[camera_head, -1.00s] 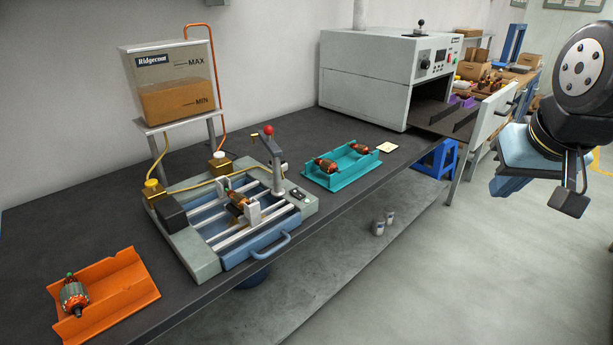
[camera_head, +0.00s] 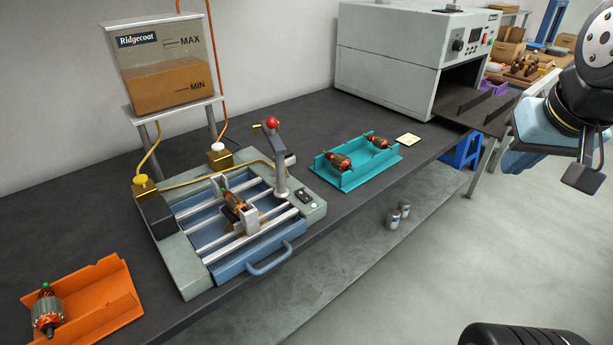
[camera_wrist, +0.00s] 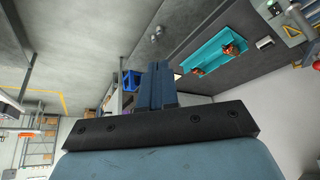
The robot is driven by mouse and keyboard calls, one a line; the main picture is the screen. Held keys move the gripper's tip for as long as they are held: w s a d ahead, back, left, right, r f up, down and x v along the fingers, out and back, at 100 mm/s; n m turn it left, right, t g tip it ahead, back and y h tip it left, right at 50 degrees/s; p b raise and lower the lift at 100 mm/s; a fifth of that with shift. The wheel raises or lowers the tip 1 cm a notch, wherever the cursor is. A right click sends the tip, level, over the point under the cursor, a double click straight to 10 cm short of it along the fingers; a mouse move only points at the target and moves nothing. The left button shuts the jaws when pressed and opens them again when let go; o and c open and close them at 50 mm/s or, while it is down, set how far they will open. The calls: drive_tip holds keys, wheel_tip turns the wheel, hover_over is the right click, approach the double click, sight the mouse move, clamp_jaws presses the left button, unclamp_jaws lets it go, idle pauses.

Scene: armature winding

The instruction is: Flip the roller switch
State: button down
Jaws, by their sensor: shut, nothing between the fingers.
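A small black switch (camera_head: 305,195) sits on the right front corner of the grey-green fixture (camera_head: 180,272), beside the post of the red-knobbed lever (camera_head: 271,125). Its rocker position is too small to tell. A copper-wound armature (camera_head: 233,203) lies across the fixture's rails. My gripper shows in the wrist view (camera_wrist: 158,85) with its blue fingers together and nothing between them. In the head view my arm is at the far right, well away from the fixture and the switch. Part of the fixture shows at the top right of the wrist view (camera_wrist: 292,32).
A teal tray (camera_head: 350,182) with two armatures stands right of the fixture. An orange tray (camera_head: 118,300) with one armature is at the front left. A Ridgecoat tank (camera_head: 160,70) stands behind the fixture, and a grey oven (camera_head: 390,60) at the back. The floor at right is open.

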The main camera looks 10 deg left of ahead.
drive_tip(key=w+a+n+y, duration=0.1)
drive_tip(key=w+a+n, duration=0.2)
drive_tip(key=w+a, duration=0.4)
drive_tip(key=n+g+y, duration=0.2)
drive_tip(key=n+g, duration=0.1)
drive_tip(key=n, duration=0.4)
hover_over(299, 192)
drive_tip(key=s+d, duration=0.3)
drive_tip(key=d, duration=0.1)
wheel_tip(299, 192, down, 10)
drive_tip(key=shift+s+a, duration=0.1)
drive_tip(key=shift+s, duration=0.05)
drive_tip(key=x, duration=1.2)
drive_tip(key=shift+s+f, duration=0.2)
drive_tip(key=shift+w+f, duration=0.1)
drive_tip(key=shift+f, duration=0.7)
